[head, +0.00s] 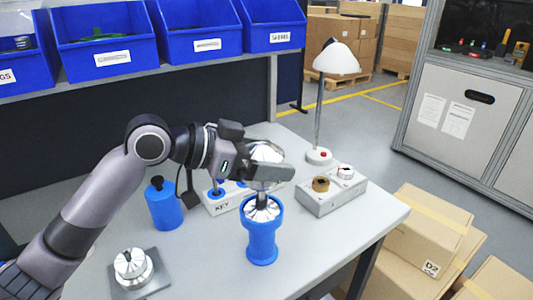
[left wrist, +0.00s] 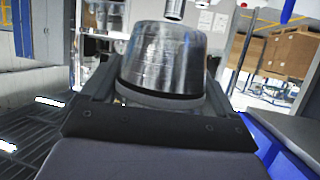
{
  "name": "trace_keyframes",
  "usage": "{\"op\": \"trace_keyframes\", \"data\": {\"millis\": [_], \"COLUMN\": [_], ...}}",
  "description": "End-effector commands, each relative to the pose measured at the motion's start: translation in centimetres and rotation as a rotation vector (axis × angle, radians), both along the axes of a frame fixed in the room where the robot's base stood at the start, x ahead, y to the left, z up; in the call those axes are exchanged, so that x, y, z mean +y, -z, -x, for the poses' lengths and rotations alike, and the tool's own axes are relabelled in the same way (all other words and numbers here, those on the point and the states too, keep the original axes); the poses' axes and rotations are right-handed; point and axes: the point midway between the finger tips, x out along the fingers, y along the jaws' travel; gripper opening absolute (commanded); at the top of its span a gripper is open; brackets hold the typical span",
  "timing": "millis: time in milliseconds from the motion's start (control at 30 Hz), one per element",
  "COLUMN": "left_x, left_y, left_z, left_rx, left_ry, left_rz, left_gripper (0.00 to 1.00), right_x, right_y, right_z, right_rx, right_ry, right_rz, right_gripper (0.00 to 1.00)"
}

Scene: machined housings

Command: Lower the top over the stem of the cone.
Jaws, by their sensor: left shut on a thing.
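My left gripper (head: 270,171) is shut on the top (head: 267,150), a shiny silver metal part partly hidden by the fingers. In the left wrist view the top (left wrist: 163,58) sits between the two fingers, with a dark band near its lower edge. Below the gripper, the silver cone (head: 261,212) sits in the mouth of a blue stand (head: 262,243). The cone's stem (head: 263,198) points up just under the fingers. I cannot tell whether the top touches the stem. My right gripper is not in view.
A blue bottle-like part (head: 163,207) and a white KEY box (head: 220,202) stand left of the stand. A grey box (head: 331,194) and a lamp (head: 319,157) are to the right. A silver part on a plate (head: 132,268) lies front left. Blue bins (head: 105,58) hang behind.

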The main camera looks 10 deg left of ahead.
Motion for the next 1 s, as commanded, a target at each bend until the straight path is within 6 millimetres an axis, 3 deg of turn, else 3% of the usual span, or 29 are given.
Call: {"op": "trace_keyframes", "data": {"millis": [1000], "left_x": [0.01], "left_y": [0.09], "left_z": [0.0], "left_rx": [-0.001], "left_ry": [0.0], "left_rz": [0.002], "left_gripper": [0.5], "right_x": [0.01], "right_y": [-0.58], "right_z": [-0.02], "right_rx": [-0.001], "right_ry": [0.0], "right_rz": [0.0], "right_gripper": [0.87]}}
